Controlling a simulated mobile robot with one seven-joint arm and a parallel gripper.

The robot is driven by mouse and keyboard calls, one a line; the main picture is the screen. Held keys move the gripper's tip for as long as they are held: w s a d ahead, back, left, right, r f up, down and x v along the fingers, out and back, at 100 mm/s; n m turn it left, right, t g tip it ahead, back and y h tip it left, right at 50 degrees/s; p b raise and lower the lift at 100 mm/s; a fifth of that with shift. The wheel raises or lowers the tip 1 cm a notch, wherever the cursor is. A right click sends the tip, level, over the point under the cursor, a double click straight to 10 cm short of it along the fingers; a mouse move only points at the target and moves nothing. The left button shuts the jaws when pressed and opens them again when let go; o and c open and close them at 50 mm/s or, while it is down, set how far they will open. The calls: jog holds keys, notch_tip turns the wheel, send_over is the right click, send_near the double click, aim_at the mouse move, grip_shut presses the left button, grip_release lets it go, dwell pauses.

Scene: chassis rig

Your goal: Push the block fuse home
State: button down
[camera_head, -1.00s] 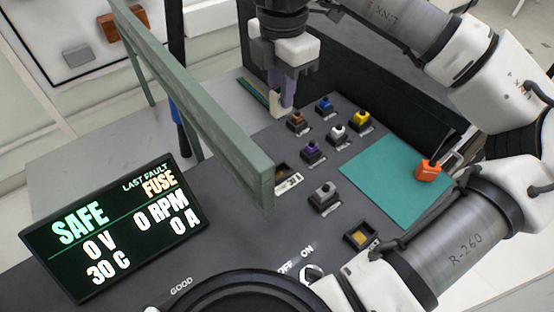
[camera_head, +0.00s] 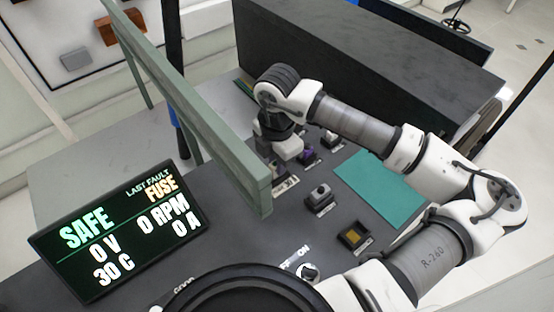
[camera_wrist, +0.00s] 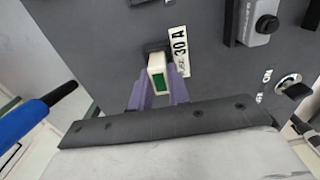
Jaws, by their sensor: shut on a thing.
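The block fuse (camera_wrist: 157,72), cream with a green window, shows in the wrist view between the purple fingers of my gripper (camera_wrist: 158,97). My gripper is shut on it. The far end of the fuse meets the dark slot (camera_wrist: 155,47) beside the white "30 A" label (camera_wrist: 180,52). How deep it sits I cannot tell. In the head view my gripper (camera_head: 286,160) is low over the panel by the label (camera_head: 286,187). My wrist hides the fuse there. The display (camera_head: 120,230) reads SAFE, last fault FUSE, 0 V.
A green rail (camera_head: 195,110) stands close left of my gripper. A purple block (camera_head: 306,156) and a grey block (camera_head: 319,198) stand close by on the panel. An open socket (camera_head: 354,236) and a teal mat (camera_head: 385,185) lie to the right. A switch (camera_wrist: 288,82) shows in the wrist view.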

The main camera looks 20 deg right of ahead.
jog(key=shift+f, duration=0.3)
jog(key=shift+f+b, duration=0.2)
jog(key=shift+b, duration=0.15)
jog(key=c, duration=1.3)
grip_release()
jog(key=shift+r, duration=0.1)
jog(key=shift+c, duration=0.2)
jog(key=shift+r+p, duration=0.3)
jog(key=shift+p, duration=0.2)
notch_tip(320, 180, up, 12)
jog(key=b, duration=0.2)
jog(key=shift+f, duration=0.15)
